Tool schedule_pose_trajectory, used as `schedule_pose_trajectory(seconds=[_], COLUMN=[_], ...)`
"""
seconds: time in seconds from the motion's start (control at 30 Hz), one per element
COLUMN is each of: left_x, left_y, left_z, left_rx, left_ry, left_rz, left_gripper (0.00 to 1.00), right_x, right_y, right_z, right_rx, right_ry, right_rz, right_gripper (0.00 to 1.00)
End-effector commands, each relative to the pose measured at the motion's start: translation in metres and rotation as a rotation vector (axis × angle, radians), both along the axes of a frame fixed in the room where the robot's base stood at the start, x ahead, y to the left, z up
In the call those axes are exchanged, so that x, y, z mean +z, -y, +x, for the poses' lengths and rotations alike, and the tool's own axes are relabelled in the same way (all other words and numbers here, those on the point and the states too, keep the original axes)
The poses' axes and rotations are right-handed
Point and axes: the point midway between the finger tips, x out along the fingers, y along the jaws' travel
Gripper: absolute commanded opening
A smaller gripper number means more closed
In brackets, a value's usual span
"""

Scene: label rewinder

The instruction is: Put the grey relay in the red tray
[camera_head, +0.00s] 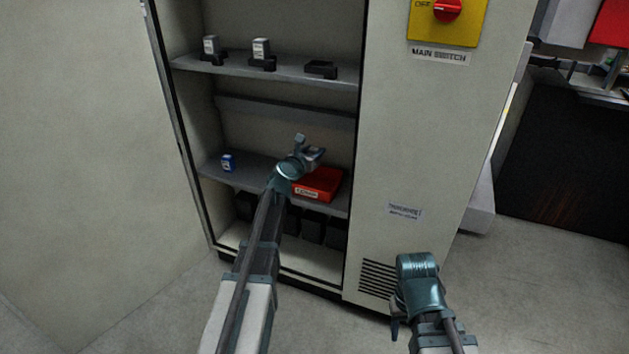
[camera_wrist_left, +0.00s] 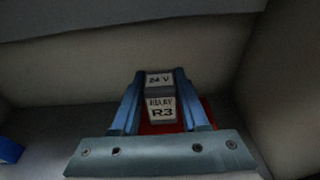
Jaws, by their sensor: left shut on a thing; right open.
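My left gripper (camera_wrist_left: 160,105) is shut on a grey relay (camera_wrist_left: 161,108), labelled "24 V" and "RELAY R3" in the left wrist view. In the head view this gripper (camera_head: 311,153) is inside the cabinet, over or just above the back of the red tray (camera_head: 321,184), and its wrist hides much of the relay. The red tray sits on the middle shelf at the right, with a white label on its front. A bit of the tray also shows behind the relay in the left wrist view. My right gripper (camera_head: 397,318) is low in front of the cabinet, open and apart from everything.
A blue relay (camera_head: 228,162) stands at the left of the middle shelf (camera_head: 258,173). On the upper shelf, two light relays (camera_head: 261,49) sit in black sockets, beside an empty black socket (camera_head: 321,69). Dark boxes (camera_head: 312,228) stand at the bottom. The cabinet's side walls bound the space.

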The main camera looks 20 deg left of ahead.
Motion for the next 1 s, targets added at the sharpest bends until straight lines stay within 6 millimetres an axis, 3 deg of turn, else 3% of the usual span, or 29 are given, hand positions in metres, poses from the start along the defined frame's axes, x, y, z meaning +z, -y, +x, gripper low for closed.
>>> schedule_pose_trajectory(seconds=[0.03, 0.23, 0.53, 0.83, 1.0], left_x=[-0.015, -0.045, -0.051, -0.085, -0.087], left_y=[0.000, 0.000, 0.000, 0.000, 0.000], left_z=[0.000, 0.000, 0.000, 0.000, 0.000], left_rx=[0.000, 0.000, 0.000, 0.000, 0.000], left_ry=[0.000, 0.000, 0.000, 0.000, 0.000], left_rz=[0.000, 0.000, 0.000, 0.000, 0.000], left_gripper=[0.00, 0.00, 0.00, 0.00, 0.00], right_x=[-0.015, -0.045, -0.051, -0.085, -0.088], right_y=[0.000, 0.000, 0.000, 0.000, 0.000], right_z=[0.000, 0.000, 0.000, 0.000, 0.000], right_rx=[0.001, -0.004, -0.008, -0.014, -0.016], right_ry=[0.000, 0.001, 0.001, 0.002, 0.002], right_rz=[0.001, 0.002, 0.002, 0.002, 0.002], right_gripper=[0.50, 0.50, 0.50, 0.50, 0.50])
